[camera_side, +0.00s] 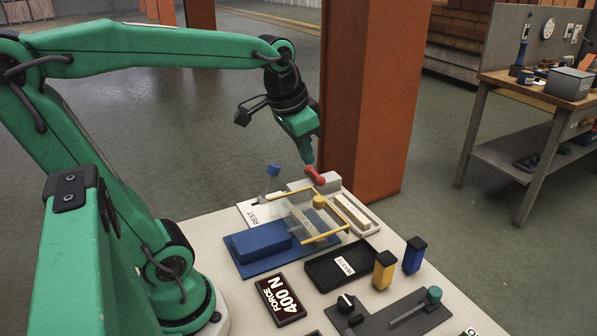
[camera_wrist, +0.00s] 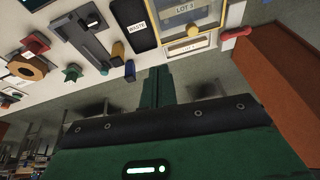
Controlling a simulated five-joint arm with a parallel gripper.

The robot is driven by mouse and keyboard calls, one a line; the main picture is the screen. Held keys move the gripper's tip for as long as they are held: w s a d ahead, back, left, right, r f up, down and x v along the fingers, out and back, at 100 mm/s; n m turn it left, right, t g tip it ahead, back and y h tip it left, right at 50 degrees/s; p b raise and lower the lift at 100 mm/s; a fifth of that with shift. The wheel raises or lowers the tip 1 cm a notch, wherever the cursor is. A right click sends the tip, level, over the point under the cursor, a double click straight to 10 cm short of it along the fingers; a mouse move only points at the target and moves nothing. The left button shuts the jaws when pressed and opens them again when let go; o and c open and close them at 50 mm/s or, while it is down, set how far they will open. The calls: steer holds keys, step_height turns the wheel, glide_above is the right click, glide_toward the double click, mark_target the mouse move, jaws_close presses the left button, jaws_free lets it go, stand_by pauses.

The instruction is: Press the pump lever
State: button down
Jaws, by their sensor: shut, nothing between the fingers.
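A red handle (camera_side: 314,176) with rounded ends sits at the back of the table, by a pale grey block; it may be the pump lever, but no label shows. It also shows in the wrist view (camera_wrist: 236,34) at the upper right. My gripper (camera_side: 307,158) is shut and empty, pointing down just above the red handle in the side view; I cannot tell whether they touch. In the wrist view my gripper's green fingers (camera_wrist: 158,86) point up the picture, left of the red handle. A blue-tipped stalk (camera_side: 272,170) stands left of it, by a REST label.
A clear guard with a yellow frame (camera_side: 326,239) stands mid-table, beside a blue block (camera_side: 260,241). A black WASTE tray (camera_side: 341,265), a FORCE 400 N display (camera_side: 280,299) and a teal-knobbed slider (camera_side: 433,295) lie nearer. An orange column (camera_side: 371,100) rises close behind the table.

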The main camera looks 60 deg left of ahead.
steer(key=w+a+f+m+g, duration=0.1)
steer(key=w+a+f+g, duration=0.15)
steer(key=w+a, duration=0.9)
steer(key=a+f+g, duration=0.1)
steer(key=a+f, duration=0.2)
steer(key=a, duration=0.4)
steer(key=w+a+f+m+g+h, duration=0.1)
steer(key=a+f, duration=0.3)
steer(key=a, duration=0.4)
steer(key=shift+w+h, duration=0.3)
steer(key=shift+f+g, duration=0.25)
steer(key=s+f, duration=0.4)
steer(key=f, duration=0.4)
steer(key=shift+s, duration=0.35)
